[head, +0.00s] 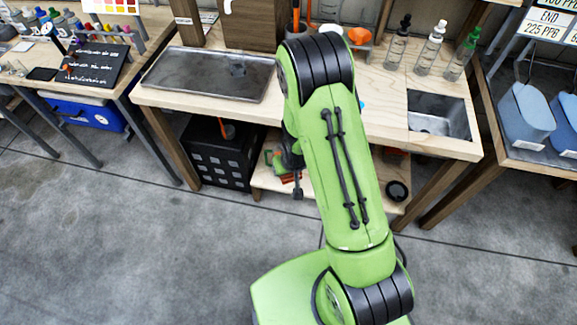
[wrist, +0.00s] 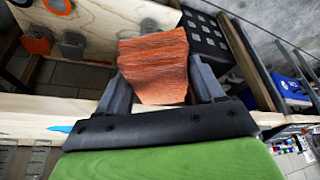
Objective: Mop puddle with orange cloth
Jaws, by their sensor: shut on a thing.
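The orange cloth (wrist: 153,68) is a folded, ridged bundle between the two fingers of my gripper (wrist: 156,78) in the wrist view. The gripper is shut on it, and the cloth is off the shelf surface as far as I can tell. In the head view my green arm hides most of the gripper and the cloth. I cannot make out a puddle for sure. The metal tray (head: 170,76) on the bench has a dull, mottled surface with a small dark grey item (head: 238,68) on it.
A black crate (head: 222,168) stands under the bench; it also shows in the wrist view (wrist: 203,38). A small sink (head: 440,122) is at the right. Bottles (head: 430,50) stand behind it. A blue patch (head: 362,103) shows beside my arm. The floor in front is clear.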

